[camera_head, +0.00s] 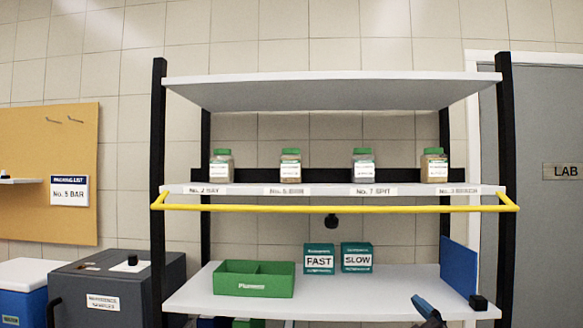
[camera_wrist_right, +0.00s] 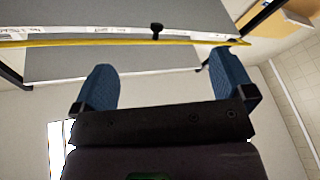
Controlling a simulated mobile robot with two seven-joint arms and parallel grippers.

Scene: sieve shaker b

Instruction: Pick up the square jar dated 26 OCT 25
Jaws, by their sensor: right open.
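Several clear jars with green lids and white labels stand upright on the middle shelf in the head view: one at far left (camera_head: 221,166), one at centre left (camera_head: 290,166), one at centre right (camera_head: 363,166) and one at far right (camera_head: 434,166). The dates on their labels are too small to read. My right gripper (camera_head: 428,308) is low at the front right of the lower shelf, below and well apart from the jars. In the right wrist view its blue fingers (camera_wrist_right: 162,62) are spread with nothing between them. My left gripper is out of view.
A yellow bar (camera_head: 335,208) runs across the front of the middle shelf (camera_head: 258,189). The lower shelf (camera_head: 350,300) holds a green divided tray (camera_head: 253,280), FAST (camera_head: 319,260) and SLOW (camera_head: 357,259) boxes and a blue panel (camera_head: 459,268). A dark cabinet (camera_head: 115,285) stands left.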

